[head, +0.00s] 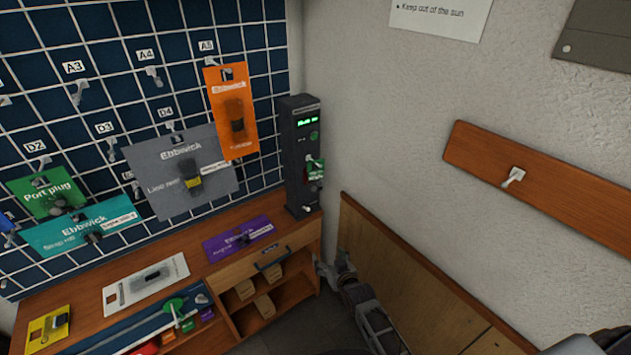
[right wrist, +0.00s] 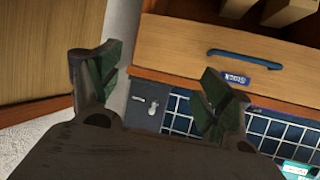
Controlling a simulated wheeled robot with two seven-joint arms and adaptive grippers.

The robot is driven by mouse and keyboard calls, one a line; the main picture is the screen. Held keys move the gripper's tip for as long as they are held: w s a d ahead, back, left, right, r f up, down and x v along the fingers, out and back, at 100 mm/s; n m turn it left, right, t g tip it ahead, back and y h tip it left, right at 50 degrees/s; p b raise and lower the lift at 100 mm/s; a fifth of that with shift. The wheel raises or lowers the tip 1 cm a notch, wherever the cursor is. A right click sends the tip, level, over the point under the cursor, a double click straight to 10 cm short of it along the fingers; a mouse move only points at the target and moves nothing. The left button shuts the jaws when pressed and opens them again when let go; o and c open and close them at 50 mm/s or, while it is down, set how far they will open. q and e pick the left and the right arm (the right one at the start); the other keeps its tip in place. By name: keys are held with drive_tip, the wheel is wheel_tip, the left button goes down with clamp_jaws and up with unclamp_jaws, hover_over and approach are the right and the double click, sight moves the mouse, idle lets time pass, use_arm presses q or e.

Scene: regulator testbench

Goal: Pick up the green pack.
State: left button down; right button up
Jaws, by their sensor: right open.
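The green pack (head: 47,193), printed "Port plug", hangs at the far left of the wire grid in the head view. A dark blurred item shows on its face, and a teal pack overlaps its lower edge. My right gripper (head: 330,268) is low beside the bench's right end, far to the right of the green pack. In the right wrist view my right gripper (right wrist: 160,82) is open, with nothing between its fingers. The green pack is not in the right wrist view. My left gripper is not in view.
Teal (head: 82,226), grey (head: 160,175) and orange (head: 231,108) packs hang nearby. A purple pack (head: 238,239) lies on the bench. A black device (head: 299,150) stands at the bench's right end. The drawer (right wrist: 200,55) and a wooden panel (right wrist: 40,50) are close to my right gripper.

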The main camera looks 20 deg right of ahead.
drive_tip(key=w+r+t, duration=0.3)
drive_tip(key=r, duration=1.2)
drive_tip(key=t, duration=0.2)
approach(316, 173)
drive_tip(key=s, duration=0.3)
drive_tip(key=shift+w+d+r+n, duration=0.15)
drive_tip(key=shift+w+n, duration=0.1)
drive_tip(key=shift+n, duration=0.05)
drive_tip(key=shift+w, duration=0.1)
drive_tip(key=shift+w+a, duration=0.15)
drive_tip(key=shift+w, duration=1.95)
drive_tip(key=shift+w+a, duration=0.2)
drive_tip(key=shift+w, duration=1.9)
